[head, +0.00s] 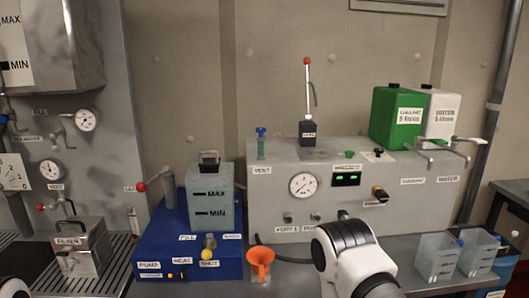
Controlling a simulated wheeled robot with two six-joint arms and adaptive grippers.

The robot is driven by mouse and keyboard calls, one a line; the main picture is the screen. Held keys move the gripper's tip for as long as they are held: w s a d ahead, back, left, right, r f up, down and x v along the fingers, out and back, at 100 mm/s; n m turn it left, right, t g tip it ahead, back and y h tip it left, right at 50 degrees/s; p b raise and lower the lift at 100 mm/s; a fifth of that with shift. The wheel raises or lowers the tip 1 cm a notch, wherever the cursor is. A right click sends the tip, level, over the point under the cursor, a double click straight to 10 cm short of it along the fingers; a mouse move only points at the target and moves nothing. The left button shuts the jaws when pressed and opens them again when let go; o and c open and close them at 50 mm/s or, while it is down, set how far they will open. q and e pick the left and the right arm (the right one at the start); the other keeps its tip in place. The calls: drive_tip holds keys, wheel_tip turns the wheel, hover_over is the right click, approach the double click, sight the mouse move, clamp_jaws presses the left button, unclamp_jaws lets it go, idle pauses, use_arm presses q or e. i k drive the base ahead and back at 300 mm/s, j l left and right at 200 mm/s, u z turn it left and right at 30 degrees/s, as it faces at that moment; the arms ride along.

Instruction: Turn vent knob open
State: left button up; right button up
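A small vent valve with a blue top (261,133) stands upright on the left end of the grey unit's top. A VENT label (262,170) is on the unit's front face below it. Whether the valve is open or closed cannot be told from here. Another label that seems to read VENT (56,187) is on the left wall panel, near a small red knob. White and black links of my arm rise at the bottom centre, in front of the grey unit. A bit of my other arm shows at the bottom left corner. Neither gripper's fingers show.
The grey unit (270,215) carries a gauge, a green can (396,117), a white can (440,117) and a red-tipped lever (307,85). A blue pump base (190,262) and an orange funnel (260,262) stand left of my arm. Clear containers (437,257) are at right.

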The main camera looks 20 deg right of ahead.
sight(260, 130)
drive_tip(key=i+j+z, duration=0.15)
drive_tip(key=j+z, duration=0.25)
drive_tip(key=i+j+z, duration=0.1)
drive_tip(key=z, duration=0.25)
drive_tip(key=j, duration=0.1)
